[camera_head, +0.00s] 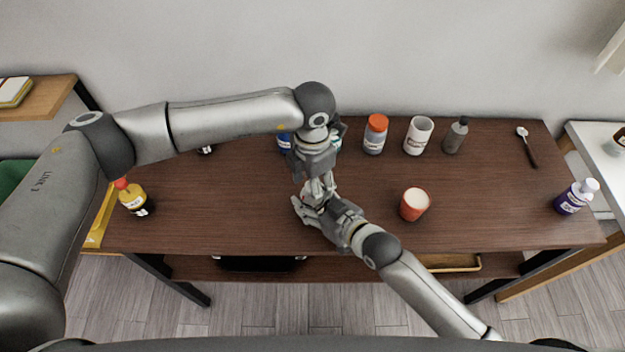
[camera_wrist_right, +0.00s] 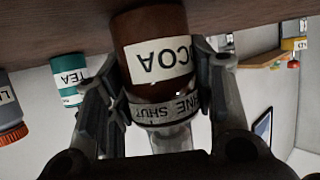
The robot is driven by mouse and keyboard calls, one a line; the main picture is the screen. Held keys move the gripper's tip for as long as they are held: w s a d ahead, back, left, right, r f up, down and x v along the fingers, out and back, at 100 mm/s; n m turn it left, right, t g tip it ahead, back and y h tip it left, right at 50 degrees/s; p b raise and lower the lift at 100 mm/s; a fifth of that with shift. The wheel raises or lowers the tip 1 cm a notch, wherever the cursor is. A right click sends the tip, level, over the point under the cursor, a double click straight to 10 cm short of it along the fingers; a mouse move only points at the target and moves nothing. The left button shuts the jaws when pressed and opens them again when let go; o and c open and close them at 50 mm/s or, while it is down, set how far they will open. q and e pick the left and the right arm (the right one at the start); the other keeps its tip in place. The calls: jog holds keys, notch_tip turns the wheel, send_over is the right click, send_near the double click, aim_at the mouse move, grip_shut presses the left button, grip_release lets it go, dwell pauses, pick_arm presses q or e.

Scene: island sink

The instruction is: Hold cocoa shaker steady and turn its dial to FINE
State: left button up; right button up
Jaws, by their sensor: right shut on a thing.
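The cocoa shaker (camera_wrist_right: 160,60) fills the middle of the right wrist view, brown with a white label reading COCOA upside down. Its grey dial ring (camera_wrist_right: 163,113) carries dark lettering; SHUT and part of FINE face the camera. My right gripper (camera_wrist_right: 158,95) is shut on the shaker, one finger on each side. In the head view my right gripper (camera_head: 312,207) is near the middle of the wooden table. My left gripper (camera_head: 319,185) points down there, right above it. The two grippers hide the shaker in the head view, and I cannot tell the left fingers' opening.
An orange-lidded jar (camera_head: 375,134), white cup (camera_head: 418,136) and grey bottle (camera_head: 456,136) stand along the back. A red cup (camera_head: 414,204) is to the right of my grippers. A yellow bottle (camera_head: 132,197) stands far left, a purple-labelled bottle (camera_head: 576,197) far right.

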pick_arm(q)
jog(key=shift+r, duration=0.1)
notch_tip(320, 180, up, 12)
dwell(0.5)
pick_arm(e)
jog(key=o, duration=1.2)
jog(key=shift+c, duration=0.2)
